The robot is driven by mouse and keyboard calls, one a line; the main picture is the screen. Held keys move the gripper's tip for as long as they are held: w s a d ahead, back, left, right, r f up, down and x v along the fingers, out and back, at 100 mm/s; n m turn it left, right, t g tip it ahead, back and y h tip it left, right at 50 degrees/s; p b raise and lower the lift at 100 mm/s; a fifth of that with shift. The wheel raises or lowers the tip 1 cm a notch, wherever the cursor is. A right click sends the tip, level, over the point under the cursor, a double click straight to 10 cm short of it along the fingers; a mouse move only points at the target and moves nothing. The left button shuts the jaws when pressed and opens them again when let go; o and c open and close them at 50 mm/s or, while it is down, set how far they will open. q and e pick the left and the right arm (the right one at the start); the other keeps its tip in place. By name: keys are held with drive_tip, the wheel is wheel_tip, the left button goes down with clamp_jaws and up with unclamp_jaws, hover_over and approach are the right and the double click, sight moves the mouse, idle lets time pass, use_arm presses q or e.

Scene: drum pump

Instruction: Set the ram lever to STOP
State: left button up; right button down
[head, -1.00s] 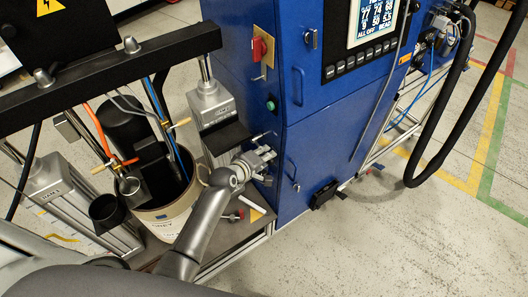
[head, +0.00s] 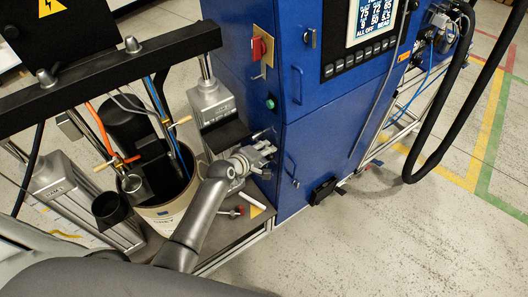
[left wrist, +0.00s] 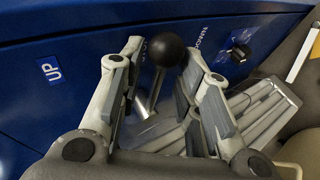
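The ram lever (left wrist: 152,90) is a metal rod with a black ball knob (left wrist: 168,50) on the blue cabinet front. In the left wrist view it stands between the two fingers of my left gripper (left wrist: 166,62), which is open with a finger on each side. I cannot tell whether either finger touches it. An UP label (left wrist: 52,70) is left of the lever; other labels beside the knob are partly hidden or unreadable. In the head view my left gripper (head: 268,155) is at the cabinet's lower left edge and hides the lever. My right gripper is not in view.
A red rotary switch (head: 259,48) and a green button (head: 270,103) are on the blue cabinet (head: 330,130) above my gripper. The ram frame's black crossbar (head: 110,68) and open drum (head: 168,213) stand left. Another black knob (left wrist: 240,52) sits right of the lever.

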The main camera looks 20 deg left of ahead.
use_arm(q)
drive_tip(key=shift+s, duration=0.1)
drive_tip(key=v, duration=1.2)
idle(0.4)
drive_tip(key=s+f+m+g+y+b, duration=0.1)
drive_tip(key=s+f+m+g, duration=0.35)
drive_tip(key=f, duration=0.85)
drive_tip(key=s+f+m+g+y, duration=0.1)
drive_tip(key=s+f, duration=0.7)
drive_tip(key=f, duration=0.6)
drive_tip(key=s+a+f+m+g, duration=0.1)
drive_tip(key=s+f+m, duration=0.2)
drive_tip(key=s, duration=0.6)
drive_tip(key=s+a+f+m+g+y+b, duration=0.1)
drive_tip(key=s+f+m+g, duration=0.1)
drive_tip(key=s+f, duration=0.6)
drive_tip(key=s+a+f+m+g, duration=0.1)
drive_tip(key=s+f+m, duration=0.3)
drive_tip(key=s, duration=0.7)
drive_tip(key=shift+s+a+f+y+b, duration=0.2)
drive_tip(key=shift+s+f+y+b, duration=0.15)
drive_tip(key=shift+f, duration=0.45)
drive_tip(key=shift+w+g, duration=0.1)
drive_tip(key=shift+g, duration=0.15)
